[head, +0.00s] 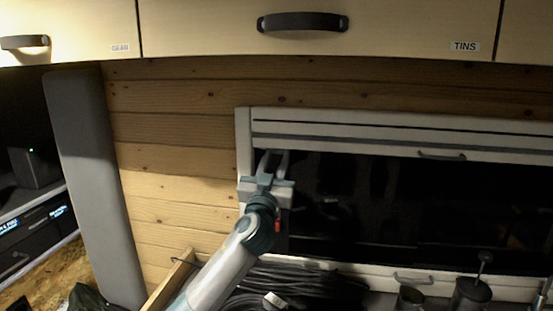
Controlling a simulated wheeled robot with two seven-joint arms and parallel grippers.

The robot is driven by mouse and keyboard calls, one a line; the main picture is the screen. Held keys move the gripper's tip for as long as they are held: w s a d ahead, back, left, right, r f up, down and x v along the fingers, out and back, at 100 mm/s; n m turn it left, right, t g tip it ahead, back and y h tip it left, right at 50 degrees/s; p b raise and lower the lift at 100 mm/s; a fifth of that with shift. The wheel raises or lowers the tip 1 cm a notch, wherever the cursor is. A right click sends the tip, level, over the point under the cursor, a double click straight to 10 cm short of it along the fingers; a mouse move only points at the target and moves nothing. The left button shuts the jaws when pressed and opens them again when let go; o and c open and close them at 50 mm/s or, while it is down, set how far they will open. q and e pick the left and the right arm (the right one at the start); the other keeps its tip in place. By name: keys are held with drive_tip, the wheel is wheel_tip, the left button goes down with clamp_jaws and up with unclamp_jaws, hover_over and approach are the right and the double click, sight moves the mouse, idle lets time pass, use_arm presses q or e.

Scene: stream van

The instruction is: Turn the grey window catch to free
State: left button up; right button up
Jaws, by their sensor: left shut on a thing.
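My left gripper (274,158) comes up from below to the left side of the window frame (243,132). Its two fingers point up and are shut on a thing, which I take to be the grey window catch. The catch is hidden behind the fingers and gripper body, so I cannot tell which way it is turned. A small red patch (278,226) shows just below the gripper, by the frame. My right gripper is not in view.
A blind bar with a dark handle (441,156) crosses the window top. A pale handle (413,279) sits on the lower frame. Below are coiled black cables (310,283) and dark canisters (470,294). Overhead lockers (200,25) span the top; a grey padded panel (95,180) stands left.

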use_arm(q)
drive_tip(key=m+h, duration=0.1)
drive_tip(key=m, duration=0.1)
drive_tip(key=m+h+p, duration=0.1)
drive_tip(key=m, duration=0.1)
drive_tip(key=shift+a+r+g+p, duration=0.2)
drive_tip(key=shift+g+p, duration=0.1)
drive_tip(key=shift+g, duration=0.1)
drive_tip(key=shift+a+m+g+h+p, duration=0.1)
drive_tip(key=shift+m+g+h+p, duration=0.2)
drive_tip(key=shift+m+h+p, duration=0.65)
drive_tip(key=shift+m, duration=0.75)
drive_tip(key=shift+f, duration=0.1)
drive_tip(key=o, duration=1)
drive_tip(key=shift+o, duration=0.2)
